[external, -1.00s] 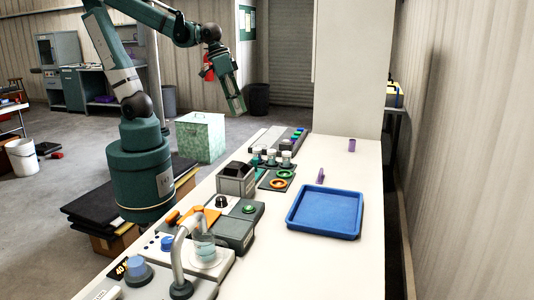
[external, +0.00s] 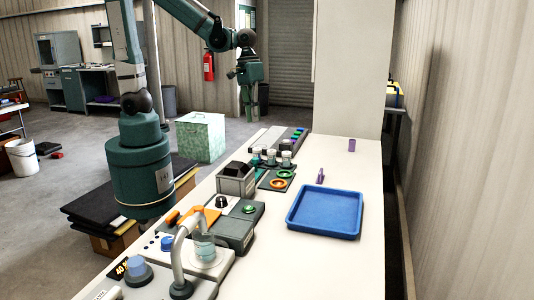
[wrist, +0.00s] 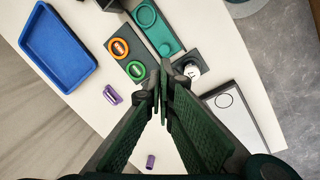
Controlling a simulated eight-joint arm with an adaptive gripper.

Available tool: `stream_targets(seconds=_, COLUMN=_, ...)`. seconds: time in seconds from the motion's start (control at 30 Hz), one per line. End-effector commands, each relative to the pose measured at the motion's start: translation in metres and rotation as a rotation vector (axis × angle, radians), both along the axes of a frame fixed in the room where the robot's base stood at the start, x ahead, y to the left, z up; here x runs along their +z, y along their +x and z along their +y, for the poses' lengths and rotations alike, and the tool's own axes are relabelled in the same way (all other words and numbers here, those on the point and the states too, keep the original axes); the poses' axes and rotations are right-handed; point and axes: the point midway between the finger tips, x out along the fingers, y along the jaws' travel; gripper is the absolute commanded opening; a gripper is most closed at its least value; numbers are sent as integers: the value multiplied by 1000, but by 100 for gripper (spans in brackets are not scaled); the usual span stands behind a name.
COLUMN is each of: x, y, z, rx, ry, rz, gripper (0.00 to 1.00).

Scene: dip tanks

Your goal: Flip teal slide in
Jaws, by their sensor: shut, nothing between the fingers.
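A teal slide-like strip (wrist: 155,27) with round recesses lies at the top of the wrist view, beside a dark plate. Only a small teal part (external: 260,174) shows in the external view, the rest hidden behind other equipment. I cannot tell which way it is flipped. My gripper (external: 257,112) hangs pointing down, high beyond the far end of the bench and apart from the strip. In the wrist view its dark green fingers (wrist: 162,88) meet at the tips with nothing between them.
The dark plate (wrist: 121,66) bears an orange ring (wrist: 118,48) and a green ring (wrist: 136,70). A blue tray (external: 325,211) stands on the right. White-capped jars (external: 287,156) stand behind the plate. A purple clip (external: 320,175) and purple cylinder (external: 351,145) lie on clear bench.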

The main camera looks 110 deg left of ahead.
Motion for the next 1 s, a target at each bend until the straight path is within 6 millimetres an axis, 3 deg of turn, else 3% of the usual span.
stream_targets(seconds=1.0, x=-60, y=35, z=49, rx=359, ry=-132, rz=249, gripper=0)
